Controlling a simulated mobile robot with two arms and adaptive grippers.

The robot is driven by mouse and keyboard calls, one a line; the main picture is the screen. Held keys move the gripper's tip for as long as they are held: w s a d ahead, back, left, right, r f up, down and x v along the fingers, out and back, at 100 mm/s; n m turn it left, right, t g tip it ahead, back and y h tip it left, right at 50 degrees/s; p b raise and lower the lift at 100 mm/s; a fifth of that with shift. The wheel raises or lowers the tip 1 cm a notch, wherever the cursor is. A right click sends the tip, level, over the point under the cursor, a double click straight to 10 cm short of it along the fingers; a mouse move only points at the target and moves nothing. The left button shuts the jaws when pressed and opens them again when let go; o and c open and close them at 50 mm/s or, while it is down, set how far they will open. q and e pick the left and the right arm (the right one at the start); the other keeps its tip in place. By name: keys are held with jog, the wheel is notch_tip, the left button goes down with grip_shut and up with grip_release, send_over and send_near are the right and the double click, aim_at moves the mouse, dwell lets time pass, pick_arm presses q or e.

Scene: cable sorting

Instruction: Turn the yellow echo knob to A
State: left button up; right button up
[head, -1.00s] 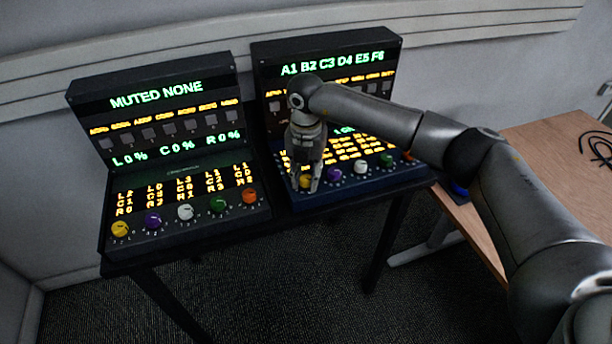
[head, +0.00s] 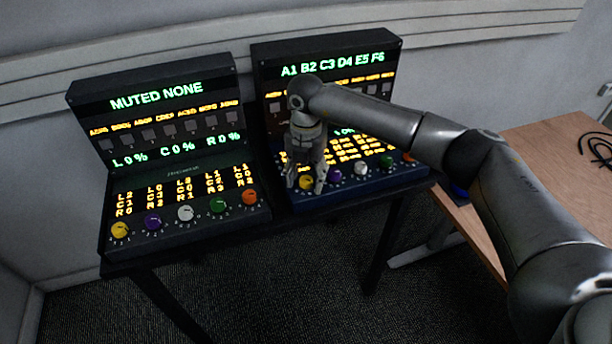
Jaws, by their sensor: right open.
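Two consoles with lit displays stand side by side. On the right console (head: 392,181), a yellow knob (head: 306,183) sits at the left end of the front knob row. My right gripper (head: 305,188) points down over this knob, with its fingers open on either side of it. I cannot tell whether the fingers touch the knob. The pointer and scale of this knob are too small to read. Another yellow knob (head: 119,230) sits at the left end of the row on the left console (head: 185,237). My left gripper is not in view.
Purple (head: 335,175), white (head: 361,168), green (head: 386,161) and orange knobs continue the row to the right. My right arm crosses above the right console and hides part of its display. A wooden table (head: 550,150) with a black cable (head: 600,150) is at the right.

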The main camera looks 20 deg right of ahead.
aim_at(305, 179)
jog(key=shift+r, duration=0.1)
notch_tip(305, 179, up, 12)
dwell(0.5)
jog(key=shift+a, duration=0.1)
